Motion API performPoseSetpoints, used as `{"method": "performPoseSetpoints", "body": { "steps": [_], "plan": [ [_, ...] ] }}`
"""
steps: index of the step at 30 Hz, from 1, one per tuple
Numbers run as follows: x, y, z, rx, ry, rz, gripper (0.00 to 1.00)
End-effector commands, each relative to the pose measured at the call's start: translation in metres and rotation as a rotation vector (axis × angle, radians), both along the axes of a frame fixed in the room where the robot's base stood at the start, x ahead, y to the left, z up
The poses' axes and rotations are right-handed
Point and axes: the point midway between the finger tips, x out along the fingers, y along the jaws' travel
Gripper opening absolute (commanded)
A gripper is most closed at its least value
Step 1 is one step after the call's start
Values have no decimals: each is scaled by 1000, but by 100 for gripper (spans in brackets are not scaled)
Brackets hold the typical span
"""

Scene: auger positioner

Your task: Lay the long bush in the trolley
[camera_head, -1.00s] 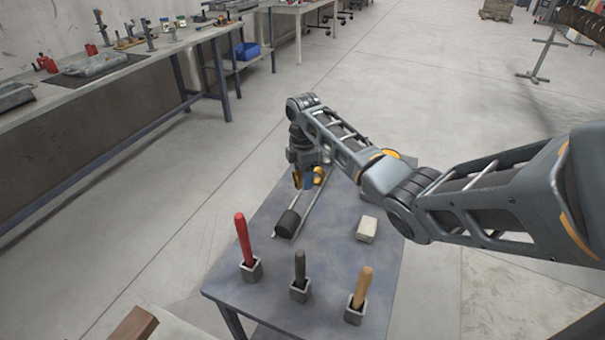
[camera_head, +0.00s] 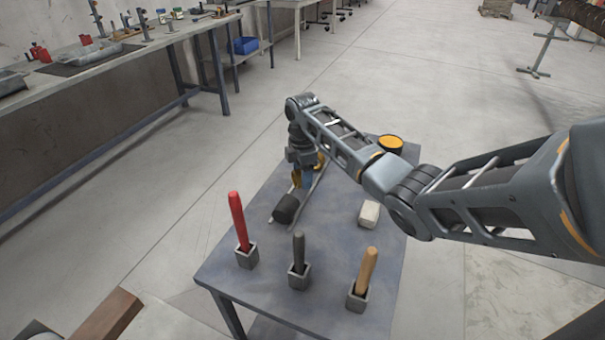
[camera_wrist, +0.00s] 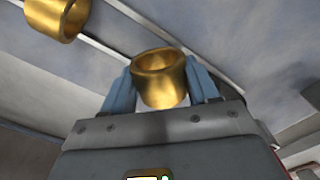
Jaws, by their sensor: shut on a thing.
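My gripper (camera_wrist: 160,88) has blue fingers shut on a gold bush (camera_wrist: 160,78), a hollow ring with its open end showing in the wrist view. A second gold bush (camera_wrist: 57,15) sits by the rails at the upper left of the wrist view. I cannot tell from the frames which bush is the long one. I cannot make out a trolley for certain.
The table (camera_head: 330,265) carries a black cylinder (camera_head: 286,208) at the rails' near end, a pale block (camera_head: 369,214), a yellow-topped tin (camera_head: 391,144) and red, black and tan handles in square holders. A brown wooden beam (camera_head: 108,318) is at lower left.

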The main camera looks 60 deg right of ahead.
Motion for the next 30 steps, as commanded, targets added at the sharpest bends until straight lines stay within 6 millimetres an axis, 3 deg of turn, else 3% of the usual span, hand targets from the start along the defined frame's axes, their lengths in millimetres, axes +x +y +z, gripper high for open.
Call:
{"method": "performPoseSetpoints", "body": {
  "steps": [1,2,10,20,30],
  "plan": [
    [0,0,1,-1,-2,0,29],
    [0,0,1,-1,-2,0,61],
    [0,0,0,0,0,0,87],
    [0,0,3,1,1,0,89],
    [1,0,54,-1,-3,0,89]
  ]
}}
